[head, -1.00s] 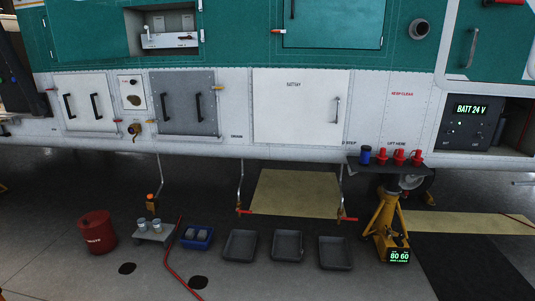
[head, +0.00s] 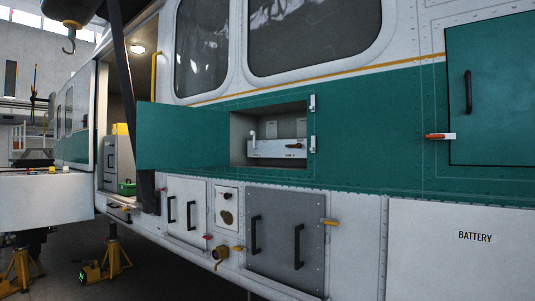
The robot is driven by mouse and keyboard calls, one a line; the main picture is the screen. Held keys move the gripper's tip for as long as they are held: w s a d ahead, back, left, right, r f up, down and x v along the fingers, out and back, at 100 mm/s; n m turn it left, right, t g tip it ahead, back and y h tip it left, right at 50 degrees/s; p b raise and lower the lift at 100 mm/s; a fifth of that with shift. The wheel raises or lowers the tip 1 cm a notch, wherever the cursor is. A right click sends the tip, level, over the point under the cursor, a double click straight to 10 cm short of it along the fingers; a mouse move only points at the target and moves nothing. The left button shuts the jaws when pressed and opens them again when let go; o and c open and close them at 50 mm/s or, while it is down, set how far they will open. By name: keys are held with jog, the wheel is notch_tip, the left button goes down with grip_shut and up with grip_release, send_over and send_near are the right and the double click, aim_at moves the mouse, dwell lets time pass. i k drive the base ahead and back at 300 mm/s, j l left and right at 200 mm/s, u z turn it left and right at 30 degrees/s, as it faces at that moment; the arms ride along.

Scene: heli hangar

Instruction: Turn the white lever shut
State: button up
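The white lever (head: 253,138) stands at the left inside an open bay in the green side of the helicopter, in the head view. It looks upright, rising from a pale grey box (head: 270,149). A dark lever with a small red tip (head: 294,146) lies sideways on the right of the same box. The green bay door (head: 182,136) is swung open to the left. My gripper is not in view.
Below the bay are a grey panel with two black handles (head: 285,240), a brass fitting (head: 220,254) and a white panel (head: 187,208). An orange-tipped latch (head: 440,136) sits right. A white table (head: 45,200) and yellow jacks (head: 110,262) stand left.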

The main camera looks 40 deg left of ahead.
aim_at(252, 133)
jog(key=i+u, duration=0.8)
jog(key=i+l+u, duration=0.15)
jog(key=i+u, duration=0.25)
jog(key=k, duration=0.05)
